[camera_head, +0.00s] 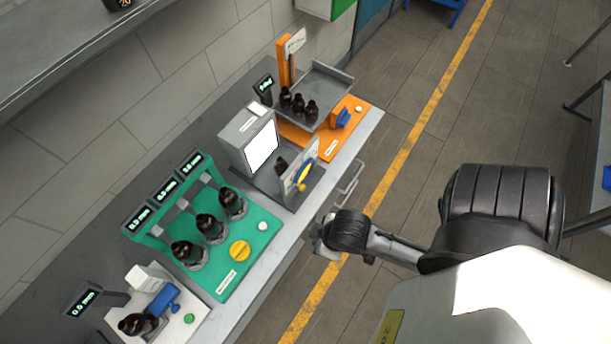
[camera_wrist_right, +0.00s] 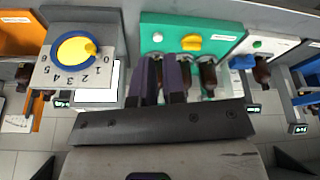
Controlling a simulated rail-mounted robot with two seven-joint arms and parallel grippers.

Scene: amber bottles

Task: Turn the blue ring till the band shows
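The blue ring (camera_wrist_right: 62,44) surrounds a yellow disc (camera_wrist_right: 76,50) on a white plate numbered 0 to 6 in the right wrist view. A small yellow knob on the ring sits near the 0. In the head view the dial (camera_head: 306,174) stands edge-on at the front of a grey box with a lit white panel (camera_head: 262,148). A dark bottle (camera_head: 281,164) stands behind the plate. No band can be made out. My right gripper (camera_wrist_right: 161,62) has its two dark fingers apart, empty, to the right of the dial. In the head view it (camera_head: 325,236) hangs off the bench front. My left gripper is not in view.
A green station (camera_head: 262,215) with three dark bottles and a yellow knob (camera_head: 240,250) stands left of the dial in the head view. An orange station (camera_head: 340,145) with bottles on a tray is beyond it. A metal rail (camera_head: 350,180) juts from the bench front.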

